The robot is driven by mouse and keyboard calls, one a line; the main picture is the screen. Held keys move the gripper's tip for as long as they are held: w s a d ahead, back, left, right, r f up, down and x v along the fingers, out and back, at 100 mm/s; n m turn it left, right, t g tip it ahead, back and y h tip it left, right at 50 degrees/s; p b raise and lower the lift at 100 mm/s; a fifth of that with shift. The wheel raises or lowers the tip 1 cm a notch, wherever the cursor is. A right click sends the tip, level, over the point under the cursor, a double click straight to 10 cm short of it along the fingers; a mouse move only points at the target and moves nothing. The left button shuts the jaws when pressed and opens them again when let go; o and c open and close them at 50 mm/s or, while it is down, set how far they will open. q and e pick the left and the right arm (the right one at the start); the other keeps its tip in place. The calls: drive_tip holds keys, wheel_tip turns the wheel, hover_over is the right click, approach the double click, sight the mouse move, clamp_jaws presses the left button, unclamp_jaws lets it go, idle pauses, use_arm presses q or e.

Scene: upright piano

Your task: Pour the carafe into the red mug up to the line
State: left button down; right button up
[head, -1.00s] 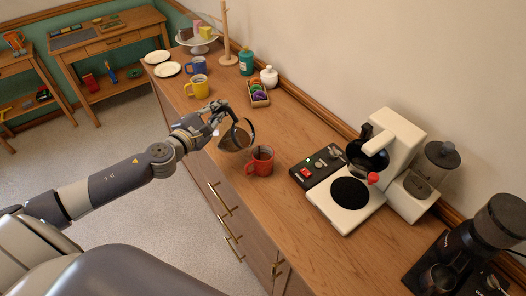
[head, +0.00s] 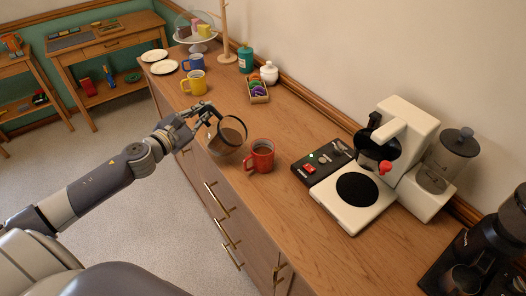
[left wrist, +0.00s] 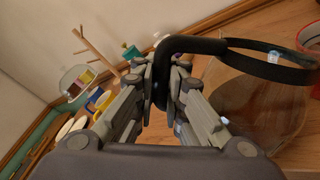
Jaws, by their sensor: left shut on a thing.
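The glass carafe (head: 226,147) has a dark band around its rim and a black handle. My left gripper (head: 207,119) is shut on that handle and holds the carafe in the air, tilted, at the counter's front edge. The carafe is left of the red mug (head: 261,158) and apart from it. The red mug stands upright on the counter; the level inside and the line cannot be made out. In the left wrist view the carafe (left wrist: 262,112) looks clear and brownish, and how much it holds cannot be told. The red mug (left wrist: 312,38) is cut off at the right edge there. My right gripper is not in view.
A white coffee maker (head: 345,210) with a dark control panel stands right of the red mug. The counter (head: 232,100) around the red mug is clear.

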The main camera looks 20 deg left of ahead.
use_arm(q)
drive_tip(key=shift+a+f+n+b, duration=0.35)
drive_tip(key=shift+a+f, duration=0.1)
drive_tip(key=shift+f, duration=0.15)
drive_tip(key=a+f+n+b, duration=0.1)
drive_tip(key=b, duration=0.1)
drive_tip(key=a+f+n+b, duration=0.1)
drive_tip(key=f+b, duration=0.1)
drive_tip(key=a+f+n+h+b, duration=0.1)
drive_tip(key=b, duration=0.1)
drive_tip(key=shift+w+a+f, duration=0.1)
drive_tip(key=shift+a+f, duration=0.15)
drive_tip(key=shift+f, duration=0.15)
drive_tip(key=r+n, duration=0.1)
drive_tip(key=a+r+n+h, duration=0.1)
drive_tip(key=n, duration=0.1)
drive_tip(key=shift+a+r+t, duration=0.2)
drive_tip(key=shift+a+t, duration=0.1)
drive_tip(key=shift+w, duration=0.1)
drive_tip(key=shift+f, duration=0.1)
